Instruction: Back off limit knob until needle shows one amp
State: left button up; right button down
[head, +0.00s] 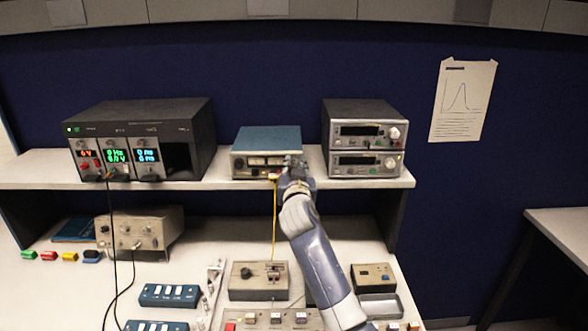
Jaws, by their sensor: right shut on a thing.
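A blue-topped bench unit (268,140) with a beige front stands on the shelf at the middle. Its pale meter windows (262,161) show on the front, too small for me to read the needle. My right gripper (292,165) is at the right side of that front, shut on a knob there. The gripper covers the knob, so its turn position is hidden. A yellow lead hangs from the front just left of the gripper. My left gripper is not in view.
A black modular instrument (140,140) with lit displays stands left on the shelf (225,181). Two stacked grey instruments (364,138) stand right. Below, the bench holds a beige box (259,281), blue switch boxes (169,295) and a small tan box (373,278). The yellow lead (275,225) hangs beside my arm.

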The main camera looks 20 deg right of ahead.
jog(key=c, duration=1.4)
grip_release()
jog(key=v, duration=1.2)
jog(key=shift+f, duration=0.15)
